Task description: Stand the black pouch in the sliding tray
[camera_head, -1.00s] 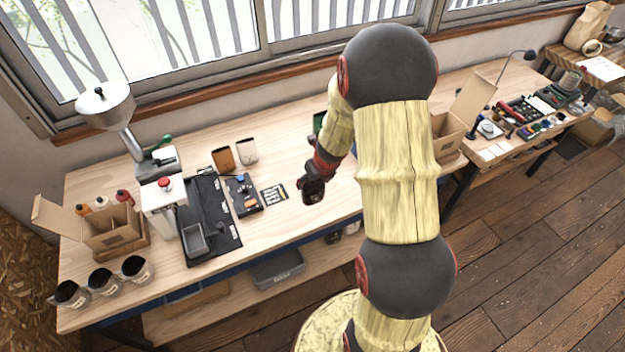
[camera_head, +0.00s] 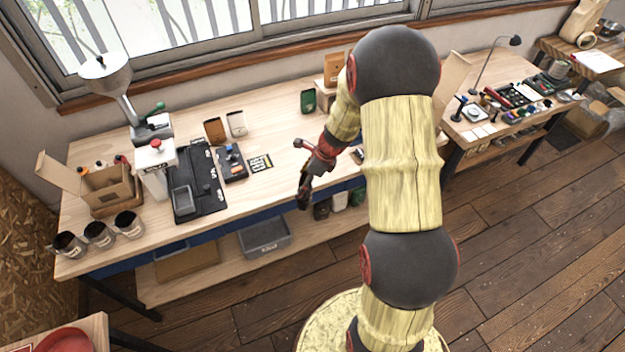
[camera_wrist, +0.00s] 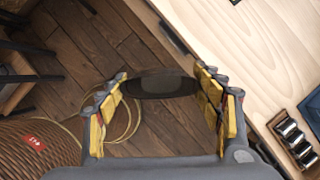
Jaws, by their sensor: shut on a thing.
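My gripper (camera_wrist: 160,115) is shut on the black pouch (camera_wrist: 160,84), whose dark narrow top shows between the yellow-padded fingers in the wrist view. In the head view my gripper (camera_head: 304,192) hangs near the front edge of the bench, and the pouch is hard to tell from the dark fingers. The sliding tray, a small grey open tray (camera_head: 184,201), lies on a black board (camera_head: 207,183) below the filler, well to the left of my gripper. It looks empty.
The filler with a metal hopper (camera_head: 106,72) stands behind the tray. An open carton (camera_head: 107,187) and several dark canisters (camera_head: 100,235) are at left. A control box (camera_head: 232,165) sits right of the board. Bare bench top (camera_head: 280,130) lies between. A grey bin (camera_head: 264,238) is below.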

